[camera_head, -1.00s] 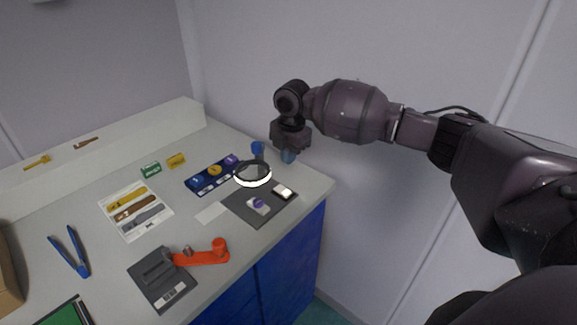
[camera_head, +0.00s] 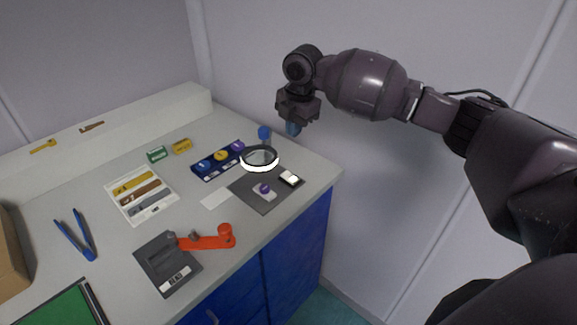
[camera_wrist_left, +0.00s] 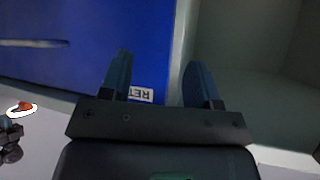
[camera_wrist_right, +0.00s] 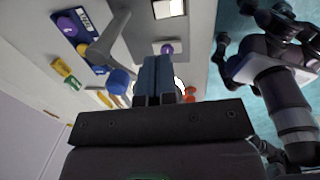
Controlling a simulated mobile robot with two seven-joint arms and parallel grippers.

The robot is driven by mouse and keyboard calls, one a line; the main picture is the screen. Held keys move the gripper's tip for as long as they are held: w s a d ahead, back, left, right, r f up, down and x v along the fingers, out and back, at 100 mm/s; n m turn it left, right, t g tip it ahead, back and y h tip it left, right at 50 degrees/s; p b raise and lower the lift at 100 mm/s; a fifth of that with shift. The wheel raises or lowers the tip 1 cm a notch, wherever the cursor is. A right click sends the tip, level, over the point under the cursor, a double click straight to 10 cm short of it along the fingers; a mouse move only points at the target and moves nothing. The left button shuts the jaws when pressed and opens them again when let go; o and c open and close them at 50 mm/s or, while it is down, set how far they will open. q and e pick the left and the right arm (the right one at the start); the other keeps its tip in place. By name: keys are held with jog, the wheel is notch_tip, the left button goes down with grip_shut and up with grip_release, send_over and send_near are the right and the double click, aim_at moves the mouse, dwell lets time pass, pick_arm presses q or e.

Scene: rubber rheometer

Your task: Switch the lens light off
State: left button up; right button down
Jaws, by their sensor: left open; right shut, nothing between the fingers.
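The magnifier lens (camera_head: 259,158) has a bright white ring and stands over a dark mat (camera_head: 254,203) near the worktop's right end. A blue knob (camera_head: 264,132) is just behind it. In the right wrist view the blue knob (camera_wrist_right: 120,82) is left of the fingers, by a grey arm (camera_wrist_right: 105,40). My right gripper (camera_head: 293,128) is shut and empty, to the right of the knob and apart from it in the head view. Its fingers (camera_wrist_right: 158,62) hide part of the bright ring. My left gripper (camera_wrist_left: 158,75) is open and empty, seen only in its wrist view.
On the mat are a piece with a purple knob (camera_head: 264,190) and a dark block with a white top (camera_head: 290,178). A blue tray (camera_head: 217,174) with coloured discs is left of the lens. A grey device (camera_head: 167,262) with a red lever is in front. A wall stands behind.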

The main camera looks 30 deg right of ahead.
aim_at(288, 174)
jog(key=shift+f, duration=0.1)
jog(key=f, duration=0.4)
jog(key=w+f+b, duration=0.1)
jog(key=f, duration=0.3)
jog(key=f+b, duration=0.1)
jog(key=f, duration=0.3)
jog(key=shift+w+a+f, duration=0.25)
jog(key=shift+w+a, duration=0.05)
jog(key=shift+w+f, duration=0.1)
jog(key=shift+f, duration=0.5)
jog(key=shift+f, duration=0.1)
jog(key=shift+w+a+f+g, duration=0.1)
jog(key=shift+w+f+g, duration=0.1)
jog(key=shift+g, duration=0.1)
jog(key=shift+s, duration=0.25)
